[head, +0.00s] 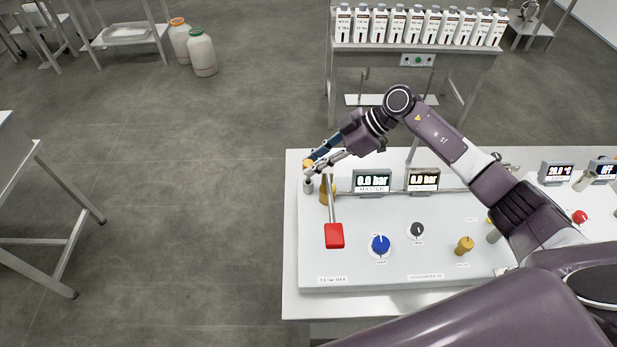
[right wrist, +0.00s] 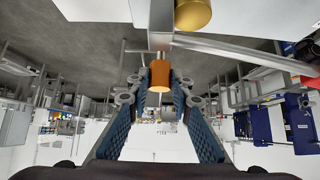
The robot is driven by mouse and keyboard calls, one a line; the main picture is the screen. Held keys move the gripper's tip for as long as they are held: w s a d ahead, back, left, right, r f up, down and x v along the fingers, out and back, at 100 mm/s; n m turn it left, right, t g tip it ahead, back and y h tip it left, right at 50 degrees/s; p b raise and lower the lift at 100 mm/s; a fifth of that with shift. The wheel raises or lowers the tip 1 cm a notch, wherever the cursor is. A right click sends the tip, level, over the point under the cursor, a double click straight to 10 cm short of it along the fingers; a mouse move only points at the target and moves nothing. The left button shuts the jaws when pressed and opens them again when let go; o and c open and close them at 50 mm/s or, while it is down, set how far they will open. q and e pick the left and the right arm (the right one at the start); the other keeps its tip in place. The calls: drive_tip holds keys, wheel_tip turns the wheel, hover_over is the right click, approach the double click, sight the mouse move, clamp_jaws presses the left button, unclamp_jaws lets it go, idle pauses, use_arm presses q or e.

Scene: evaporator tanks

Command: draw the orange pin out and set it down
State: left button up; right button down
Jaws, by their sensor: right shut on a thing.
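The orange pin (head: 308,163) is at the back left corner of the panel, above a short grey post (head: 308,186). My right gripper (head: 314,166) reaches it from the right and is shut on it. In the right wrist view the orange pin (right wrist: 160,76) sits between the two blue finger pads, in line with the grey post (right wrist: 161,25). I cannot tell how far the pin is in the post. My left gripper is not in view.
Beside the post stand a brass fitting (head: 323,193) and a lever with a red handle (head: 334,236). Two pressure displays, the left one (head: 373,181), are to the right. A blue knob (head: 380,245) and a grey knob (head: 417,231) sit on the panel (head: 330,272). Open floor lies left.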

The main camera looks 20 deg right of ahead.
wheel_tip(320, 180, up, 2)
drive_tip(key=shift+r+p, duration=0.2)
drive_tip(key=shift+p, duration=0.2)
drive_tip(key=shift+r, duration=1.75)
